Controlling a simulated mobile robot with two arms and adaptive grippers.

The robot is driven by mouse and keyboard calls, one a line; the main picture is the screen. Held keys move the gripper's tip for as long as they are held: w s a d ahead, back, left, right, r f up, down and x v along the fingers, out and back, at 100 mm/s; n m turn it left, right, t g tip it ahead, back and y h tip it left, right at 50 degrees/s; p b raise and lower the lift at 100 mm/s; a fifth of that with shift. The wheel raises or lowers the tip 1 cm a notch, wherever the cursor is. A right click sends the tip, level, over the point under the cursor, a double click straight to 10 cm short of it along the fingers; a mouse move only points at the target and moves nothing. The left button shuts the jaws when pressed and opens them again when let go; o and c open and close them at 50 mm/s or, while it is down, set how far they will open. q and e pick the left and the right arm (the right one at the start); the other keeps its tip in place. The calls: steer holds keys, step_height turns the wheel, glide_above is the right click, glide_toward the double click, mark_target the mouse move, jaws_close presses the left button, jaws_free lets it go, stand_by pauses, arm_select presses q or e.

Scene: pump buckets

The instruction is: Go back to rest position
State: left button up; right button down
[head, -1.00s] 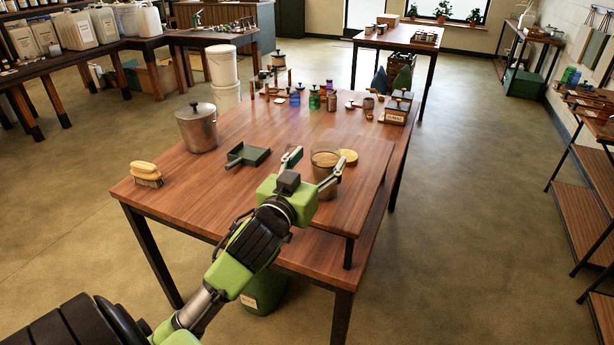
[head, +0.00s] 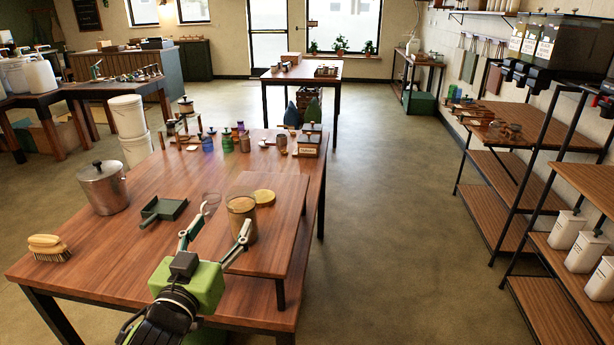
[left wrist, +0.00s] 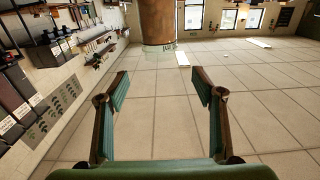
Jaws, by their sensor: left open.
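My left gripper (head: 215,238) is open and empty over the front of the wooden table (head: 110,250). Its fingers point away from me, toward a glass jar with brown contents (head: 241,218) on a raised board. The right fingertip overlaps the jar's lower edge in the head view, and I cannot tell whether it touches. In the left wrist view the spread fingers (left wrist: 160,88) have nothing between them. The brown jar (left wrist: 160,22) stands beyond them, at the top edge. My right gripper is not in view.
A round golden lid (head: 264,197) lies by the jar. A green dustpan-like tray (head: 162,211), a metal pot (head: 104,188) and a brush (head: 48,247) stand to the left. Small jars line the table's far end. Shelves (head: 530,205) stand at the right, across open floor.

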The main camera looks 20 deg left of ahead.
arm_select(q)
steer(key=shift+f, duration=0.1)
steer(key=s+d+f+m+g+h, duration=0.1)
steer(key=s+d+f+g, duration=0.25)
steer(key=f, duration=0.65)
steer(key=s+d+f+m+g+h, duration=0.1)
steer(key=s+d+f+g, duration=0.25)
steer(key=f, duration=0.65)
steer(key=s+d+f+m+g+h, duration=0.1)
steer(key=s+d+f+g, duration=0.3)
steer(key=s+f, duration=0.3)
steer(key=s+d+f+m+g+h, duration=0.1)
steer(key=s+d+f+m+g, duration=0.2)
steer(key=s, duration=0.5)
step_height(320, 180, down, 27)
steer(key=s+n+g, duration=0.1)
steer(key=s, duration=0.1)
steer(key=s+a+f+g, duration=0.1)
steer(key=s+a+f, duration=0.1)
steer(key=s+f, duration=1.4)
steer(key=shift+s+a+f+g, duration=0.15)
steer(key=shift+s+a+g, duration=0.15)
steer(key=shift+s, duration=0.1)
